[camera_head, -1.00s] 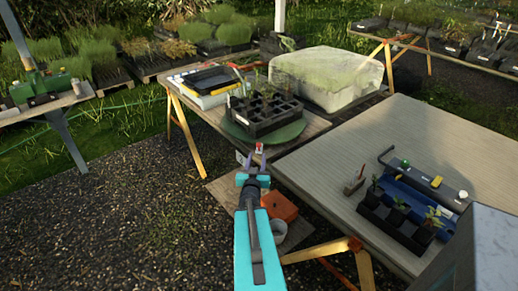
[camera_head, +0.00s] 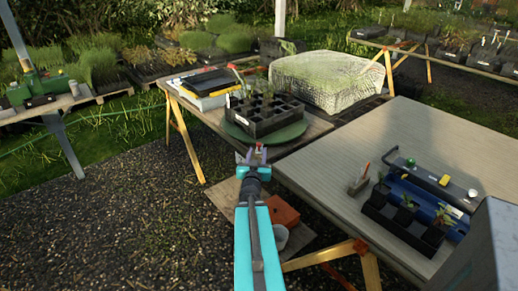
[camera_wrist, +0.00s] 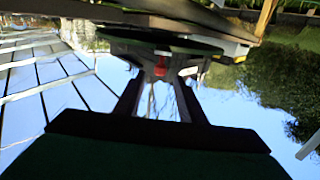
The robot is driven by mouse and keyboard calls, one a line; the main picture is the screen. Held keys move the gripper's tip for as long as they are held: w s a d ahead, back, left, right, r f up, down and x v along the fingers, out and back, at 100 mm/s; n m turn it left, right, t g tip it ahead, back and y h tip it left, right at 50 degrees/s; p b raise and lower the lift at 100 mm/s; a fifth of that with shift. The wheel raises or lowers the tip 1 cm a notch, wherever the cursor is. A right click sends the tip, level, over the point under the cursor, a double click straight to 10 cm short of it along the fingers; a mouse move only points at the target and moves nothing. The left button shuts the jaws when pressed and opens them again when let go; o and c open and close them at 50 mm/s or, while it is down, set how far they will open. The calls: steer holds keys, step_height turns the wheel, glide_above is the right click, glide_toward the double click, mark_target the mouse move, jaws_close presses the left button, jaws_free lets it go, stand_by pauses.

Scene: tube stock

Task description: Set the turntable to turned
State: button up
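The turntable (camera_head: 297,133) is a round green disc near the front edge of the far wooden table. A black cell tray (camera_head: 262,124) with a few seedlings stands on it. My gripper (camera_head: 251,156) is at the near side of the turntable, by the table's front edge. In the wrist view, which looks upside down, my gripper's fingers (camera_wrist: 160,85) are apart. A small red part (camera_wrist: 160,70) shows between and beyond the fingertips, in front of the turntable's dark underside (camera_wrist: 150,45). I cannot tell whether the fingers touch it.
The near table (camera_head: 330,160) on the right holds a black pot tray (camera_head: 400,222) and a blue tray (camera_head: 425,195). A covered block (camera_head: 325,80) stands behind the turntable. A stack of trays (camera_head: 205,85) lies to its left. An orange box (camera_head: 282,212) is on the ground below.

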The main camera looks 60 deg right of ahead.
mark_target(259, 146)
steer(key=shift+w+d+f+b, duration=0.15)
steer(key=shift+w+d+b, duration=0.15)
steer(key=shift+d+b, duration=0.3)
steer(key=shift+w+d+r+p, duration=0.2)
steer(key=shift+d+p, duration=0.1)
steer(key=shift+d, duration=0.1)
steer(key=shift+x, duration=2.3)
jaws_close()
